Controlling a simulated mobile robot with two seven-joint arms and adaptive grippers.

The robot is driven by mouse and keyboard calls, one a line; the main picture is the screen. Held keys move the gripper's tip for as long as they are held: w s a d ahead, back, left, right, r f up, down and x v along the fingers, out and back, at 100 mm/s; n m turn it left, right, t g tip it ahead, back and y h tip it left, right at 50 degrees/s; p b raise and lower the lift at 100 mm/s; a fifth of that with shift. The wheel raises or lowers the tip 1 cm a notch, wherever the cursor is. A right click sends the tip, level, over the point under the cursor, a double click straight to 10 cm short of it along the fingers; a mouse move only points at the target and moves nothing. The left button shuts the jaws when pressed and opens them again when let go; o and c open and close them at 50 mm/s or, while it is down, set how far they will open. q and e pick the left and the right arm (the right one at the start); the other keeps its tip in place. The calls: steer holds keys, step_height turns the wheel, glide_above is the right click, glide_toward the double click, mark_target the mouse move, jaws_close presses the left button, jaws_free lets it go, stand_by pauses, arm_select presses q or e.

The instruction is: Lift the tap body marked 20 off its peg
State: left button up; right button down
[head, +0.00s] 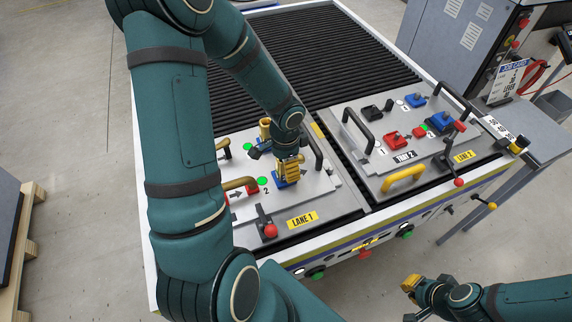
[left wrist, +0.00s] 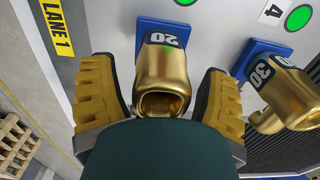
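The brass tap body marked 20 (left wrist: 163,75) sits on a blue base (left wrist: 161,27) in the left wrist view, its open end facing the camera. My left gripper (left wrist: 162,108) has its two yellow fingers on either side of it, open, with a narrow gap on each side. In the head view my left gripper (head: 289,172) points down over the Lane 1 tray (head: 318,193) and hides most of this tap body; the blue base (head: 281,184) shows below. My right gripper (head: 411,286) is at the lower right, away from the trays; its opening is unclear.
A brass tap body marked 30 (left wrist: 284,92) stands close beside, on its own blue base. The Lane 2 tray (head: 365,165) holds red and blue parts.

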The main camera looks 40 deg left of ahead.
arm_select(q)
steer(key=c, duration=1)
step_height(320, 180, up, 10)
steer(key=shift+r+p, duration=0.1)
steer(key=shift+p, duration=0.8)
steer(key=shift+w, duration=0.1)
